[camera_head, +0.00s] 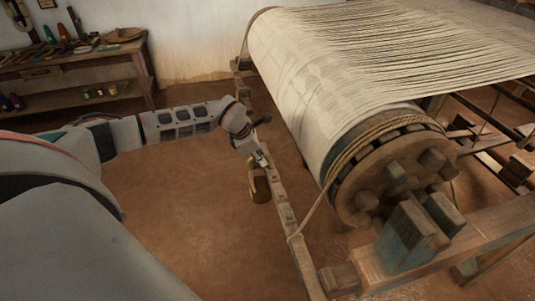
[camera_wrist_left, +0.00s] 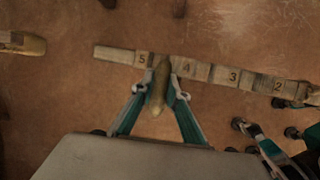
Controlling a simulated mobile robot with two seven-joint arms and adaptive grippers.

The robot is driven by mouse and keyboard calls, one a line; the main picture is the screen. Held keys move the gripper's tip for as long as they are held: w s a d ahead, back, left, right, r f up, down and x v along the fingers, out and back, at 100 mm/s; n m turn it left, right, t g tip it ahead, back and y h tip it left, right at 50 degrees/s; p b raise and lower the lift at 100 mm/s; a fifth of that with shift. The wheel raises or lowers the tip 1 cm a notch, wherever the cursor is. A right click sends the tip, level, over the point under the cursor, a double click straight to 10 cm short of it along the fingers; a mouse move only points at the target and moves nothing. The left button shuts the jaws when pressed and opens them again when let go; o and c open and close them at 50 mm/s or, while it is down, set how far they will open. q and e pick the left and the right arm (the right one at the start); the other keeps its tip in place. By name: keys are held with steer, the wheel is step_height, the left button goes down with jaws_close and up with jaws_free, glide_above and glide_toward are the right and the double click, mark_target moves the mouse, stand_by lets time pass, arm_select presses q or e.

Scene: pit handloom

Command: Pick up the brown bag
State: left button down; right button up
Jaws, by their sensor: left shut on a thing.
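The brown bag (camera_head: 261,190) is small and hangs or stands beside the numbered wooden beam, left of the big loom roller. A pale strap or handle rises from its left side. My left gripper (camera_head: 259,160) is right above it, at the bag's top. In the left wrist view the two teal fingers of this gripper (camera_wrist_left: 160,98) are closed on a narrow tan piece, likely the top of the brown bag (camera_wrist_left: 158,88). The bag's lower part is hidden there. I cannot tell whether its bottom touches the floor.
The numbered beam (camera_wrist_left: 220,74) runs close by the gripper. The loom roller (camera_head: 330,120), wound with pale cloth, stands to its right. A wooden shelf table (camera_head: 75,58) with small items is at the back left. The brown floor (camera_head: 185,220) left of the beam is clear.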

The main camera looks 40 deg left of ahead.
arm_select(q)
steer(key=s+a, duration=0.3)
steer(key=s, duration=0.9)
steer(key=shift+s+a+r+p, duration=0.25)
steer(key=shift+s+a+p, duration=0.05)
steer(key=shift+p, duration=0.15)
